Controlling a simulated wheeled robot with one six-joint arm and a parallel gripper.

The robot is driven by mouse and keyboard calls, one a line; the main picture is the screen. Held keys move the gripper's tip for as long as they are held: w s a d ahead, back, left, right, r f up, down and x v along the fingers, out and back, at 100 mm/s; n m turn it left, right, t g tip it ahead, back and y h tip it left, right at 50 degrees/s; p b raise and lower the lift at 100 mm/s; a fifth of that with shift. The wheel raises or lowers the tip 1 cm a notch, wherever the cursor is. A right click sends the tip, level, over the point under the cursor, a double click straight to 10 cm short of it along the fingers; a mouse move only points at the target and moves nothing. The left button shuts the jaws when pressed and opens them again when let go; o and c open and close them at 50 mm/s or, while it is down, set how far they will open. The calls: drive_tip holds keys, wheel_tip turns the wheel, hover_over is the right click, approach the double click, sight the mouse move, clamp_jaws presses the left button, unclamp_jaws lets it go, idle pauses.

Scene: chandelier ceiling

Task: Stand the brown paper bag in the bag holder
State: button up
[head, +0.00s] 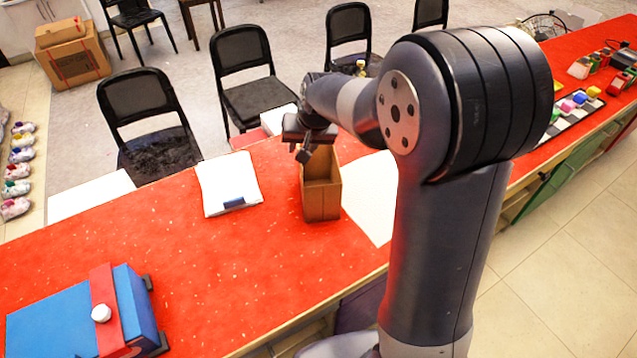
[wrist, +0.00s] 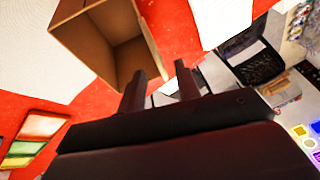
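The brown paper bag (head: 321,200) stands upright and open-topped on the red table, near the middle of the head view. In the wrist view the bag (wrist: 88,42) fills the upper left, with its open inside showing. My gripper (head: 302,155) is above the bag's upper left edge. In the wrist view its two fingers (wrist: 158,75) are apart, and a corner of the bag's rim appears near or between the fingertips. I cannot tell whether they touch it. No bag holder can be made out clearly in either view.
A clipboard (head: 228,178) with white paper lies left of the bag, and a white sheet (head: 372,190) lies right of it. A blue box (head: 65,318) with a red band is at the lower left. Black chairs (head: 150,110) line the far side. The table's left middle is clear.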

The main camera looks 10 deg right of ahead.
drive_tip(key=shift+x, duration=1.65)
drive_tip(key=shift+s+a, duration=0.1)
drive_tip(key=shift+c, duration=0.3)
clamp_jaws()
